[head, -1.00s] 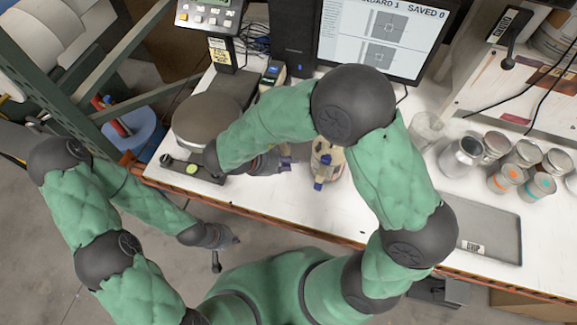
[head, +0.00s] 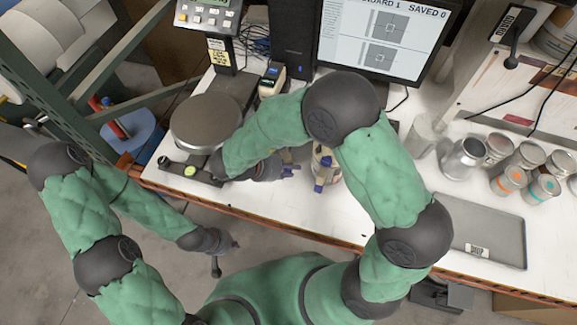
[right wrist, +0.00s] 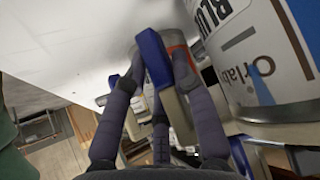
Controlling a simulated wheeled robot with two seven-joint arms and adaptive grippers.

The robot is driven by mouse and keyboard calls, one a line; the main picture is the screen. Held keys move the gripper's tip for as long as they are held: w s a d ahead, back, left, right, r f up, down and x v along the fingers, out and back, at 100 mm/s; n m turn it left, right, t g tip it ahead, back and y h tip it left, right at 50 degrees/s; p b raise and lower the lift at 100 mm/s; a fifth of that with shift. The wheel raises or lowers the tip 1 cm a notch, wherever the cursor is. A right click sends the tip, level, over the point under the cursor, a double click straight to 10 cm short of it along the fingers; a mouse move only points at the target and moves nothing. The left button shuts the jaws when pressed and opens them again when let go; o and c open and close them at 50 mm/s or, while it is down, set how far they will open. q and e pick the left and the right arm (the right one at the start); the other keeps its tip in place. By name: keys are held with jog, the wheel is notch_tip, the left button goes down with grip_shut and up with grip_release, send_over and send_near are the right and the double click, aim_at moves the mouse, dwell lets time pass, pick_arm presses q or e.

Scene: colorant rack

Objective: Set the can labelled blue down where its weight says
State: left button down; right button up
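A large can labelled BLUE (right wrist: 262,70) fills the right side of the right wrist view, beside my fingers and tilted in the picture. In the head view a can (head: 335,174) on the bench is partly hidden by a fingertip; its label cannot be read there. The scale (head: 203,120) has an empty round plate left of my right forearm. My left gripper (head: 228,240) hangs in front of the bench; its opening is unclear.
A grey tray (head: 478,205) with a small label lies at the right. Several cans, including an orange-banded one (head: 509,181), stand behind it. A monitor (head: 385,40) and a small device (head: 272,80) stand at the back. White bench between gripper and tray is partly covered by my arm.

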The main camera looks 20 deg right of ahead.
jog(key=o, duration=0.4)
jog(key=shift+r, duration=0.2)
jog(key=p+v, duration=0.3)
jog(key=v, duration=0.9)
jog(key=shift+f, duration=0.1)
